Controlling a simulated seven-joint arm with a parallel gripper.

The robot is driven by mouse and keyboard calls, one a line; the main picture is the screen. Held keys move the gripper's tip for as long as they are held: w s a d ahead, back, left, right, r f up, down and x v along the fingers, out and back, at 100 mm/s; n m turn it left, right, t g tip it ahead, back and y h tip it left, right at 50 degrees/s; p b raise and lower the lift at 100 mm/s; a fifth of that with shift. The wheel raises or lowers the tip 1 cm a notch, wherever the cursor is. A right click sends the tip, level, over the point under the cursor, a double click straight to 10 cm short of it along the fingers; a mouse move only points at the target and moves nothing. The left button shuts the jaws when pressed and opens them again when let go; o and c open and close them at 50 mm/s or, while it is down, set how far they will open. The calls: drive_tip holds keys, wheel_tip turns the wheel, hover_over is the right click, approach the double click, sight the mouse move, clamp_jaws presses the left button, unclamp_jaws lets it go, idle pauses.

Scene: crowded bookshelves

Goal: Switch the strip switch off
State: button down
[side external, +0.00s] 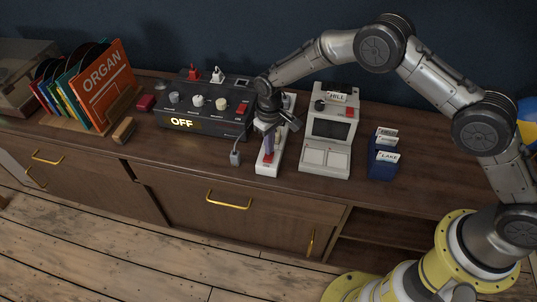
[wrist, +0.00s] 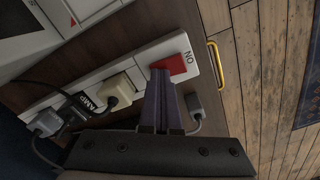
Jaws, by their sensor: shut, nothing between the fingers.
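The white power strip (side external: 277,160) lies on the wooden cabinet top between the black console and a white machine. Its red switch (side external: 268,157) is at the near end; in the wrist view the red switch (wrist: 176,66) sits beside the lettering "ON" on the strip (wrist: 182,46). My gripper (side external: 269,151) points down over this end, its purple-grey fingers shut with nothing between them. In the wrist view the fingertips (wrist: 160,74) overlap the left edge of the red switch. I cannot tell whether they touch it. The fingers hide part of the strip.
Plugs fill the strip's farther sockets, including a cream plug (wrist: 120,90) and one labelled AMP (wrist: 82,104). The black console (side external: 205,108) shows "OFF" on the left. The white machine (side external: 328,130) stands close on the right. A blue card holder (side external: 381,168) is beyond it.

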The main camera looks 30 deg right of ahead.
wheel_tip(320, 180, up, 7)
idle(0.9)
drive_tip(key=s+d+r+m+t, duration=0.15)
drive_tip(key=d+r, duration=0.25)
drive_tip(key=r, duration=0.8)
drive_tip(key=s+d+r+t, duration=0.2)
drive_tip(key=d+r, duration=0.3)
drive_tip(key=r, duration=0.7)
drive_tip(key=s+d+r+t, duration=0.1)
drive_tip(key=s+d+r, duration=0.25)
drive_tip(key=s, duration=0.25)
drive_tip(key=s+d+r+t, duration=0.1)
drive_tip(key=s+d+r, duration=0.1)
drive_tip(key=s+r, duration=0.3)
drive_tip(key=s+d+f, duration=0.1)
drive_tip(key=s+f, duration=0.3)
drive_tip(key=s, duration=0.6)
drive_tip(key=s+d+f+m, duration=0.1)
drive_tip(key=s+f, duration=0.3)
drive_tip(key=s, duration=0.7)
drive_tip(key=shift+d+f, duration=0.35)
drive_tip(key=shift+d, duration=0.1)
